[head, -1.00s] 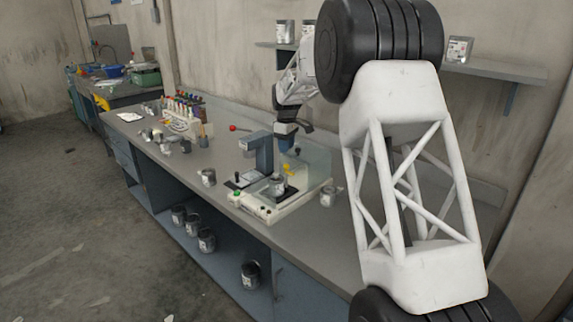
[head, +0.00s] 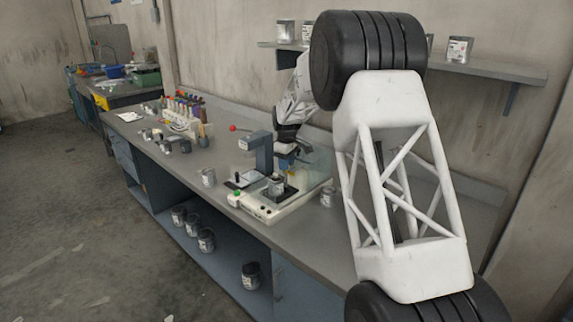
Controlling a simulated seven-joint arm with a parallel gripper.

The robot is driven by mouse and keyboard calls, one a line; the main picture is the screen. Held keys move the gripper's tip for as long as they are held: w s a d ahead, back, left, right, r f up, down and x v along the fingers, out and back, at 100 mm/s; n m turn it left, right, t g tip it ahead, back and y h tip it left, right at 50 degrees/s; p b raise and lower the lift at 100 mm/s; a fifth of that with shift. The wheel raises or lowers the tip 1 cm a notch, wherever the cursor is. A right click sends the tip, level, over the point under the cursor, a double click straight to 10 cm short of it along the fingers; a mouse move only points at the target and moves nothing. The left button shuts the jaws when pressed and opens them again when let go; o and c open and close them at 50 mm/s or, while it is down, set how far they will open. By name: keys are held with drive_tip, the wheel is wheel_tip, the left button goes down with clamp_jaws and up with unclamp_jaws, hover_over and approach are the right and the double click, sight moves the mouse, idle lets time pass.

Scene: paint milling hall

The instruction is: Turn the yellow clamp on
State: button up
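A bench machine (head: 270,211) with a cream base, a blue-grey column and a clear guard stands on the workbench. A small pale yellow part (head: 292,174), which looks like the yellow clamp, shows faintly beside the column; its exact position is hard to tell. A metal can (head: 276,186) stands on the machine's base in front of it. My gripper (head: 297,154) is just above the yellow part, close to the machine's head and guard. Its fingers are too small and partly hidden to tell whether they are open or touching anything.
A red-knobbed lever (head: 233,127) and a green button (head: 234,196) are on the machine. Cans (head: 208,177) stand beside it, left and right. A rack of coloured bottles (head: 181,112) is farther left. A wall shelf (head: 495,72) with cans is behind my arm.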

drive_tip(key=shift+f, duration=0.15)
drive_tip(key=c, duration=0.6)
drive_tip(key=shift+c, duration=0.2)
drive_tip(key=shift+m, duration=2.9)
drive_tip(key=o, duration=0.6)
